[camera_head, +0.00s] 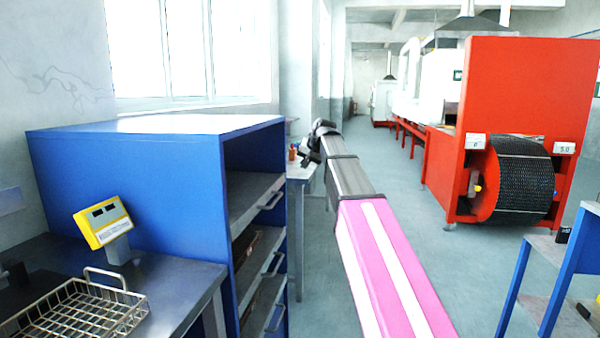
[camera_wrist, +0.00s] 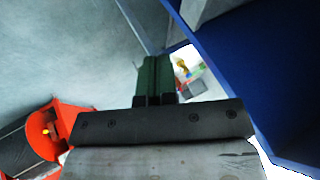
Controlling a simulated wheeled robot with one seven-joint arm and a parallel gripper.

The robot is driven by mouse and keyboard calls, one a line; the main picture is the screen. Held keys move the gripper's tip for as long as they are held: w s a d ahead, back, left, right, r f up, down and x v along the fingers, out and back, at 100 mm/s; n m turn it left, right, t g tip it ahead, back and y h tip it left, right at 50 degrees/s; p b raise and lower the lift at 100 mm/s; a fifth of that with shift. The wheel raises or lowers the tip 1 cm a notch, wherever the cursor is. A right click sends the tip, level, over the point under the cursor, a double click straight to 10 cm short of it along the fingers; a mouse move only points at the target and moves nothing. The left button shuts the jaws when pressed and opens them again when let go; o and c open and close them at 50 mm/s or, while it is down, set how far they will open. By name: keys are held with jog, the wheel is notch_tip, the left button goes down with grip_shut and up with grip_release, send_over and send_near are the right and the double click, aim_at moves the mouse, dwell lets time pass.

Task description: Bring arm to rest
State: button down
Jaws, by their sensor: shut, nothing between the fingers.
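My arm (camera_head: 375,235), pink and white near me and dark grey further out, stretches forward from the bottom of the head view. It ends in dark joints just right of the blue cabinet. In the wrist view my gripper (camera_wrist: 155,80) shows two green fingers side by side, pressed together with nothing between them. The fingertips point toward the top of that view, with grey floor to the left and a blue panel to the right. In the head view I cannot make out the fingers clearly.
A blue cabinet (camera_head: 130,170) with shelves stands at left, close to the arm's far end. A yellow scale display (camera_head: 102,222) and a wire basket (camera_head: 75,318) are on the counter. A red belt machine (camera_head: 520,85) and a blue stand (camera_head: 562,270) are at right. Open floor (camera_head: 425,265) lies between.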

jog(key=s+d+f+g+h, duration=0.15)
jog(key=s+f, duration=0.25)
jog(key=f, duration=0.5)
jog(key=s+d+f, duration=0.2)
jog(key=s+f, duration=0.2)
jog(key=f, duration=0.5)
jog(key=s+d+f+g+h, duration=0.15)
jog(key=s+f, duration=0.25)
jog(key=f, duration=0.5)
jog(key=s+d+f+n+g, duration=0.1)
jog(key=s+d+f, duration=0.1)
jog(key=s+f, duration=0.8)
jog(key=s+d+f+n+g+h, duration=0.1)
jog(key=s+d+f+g, duration=0.1)
jog(key=s+f, duration=0.8)
jog(key=shift+d+f, duration=0.15)
jog(key=shift+d, duration=0.2)
jog(key=shift+a, duration=0.1)
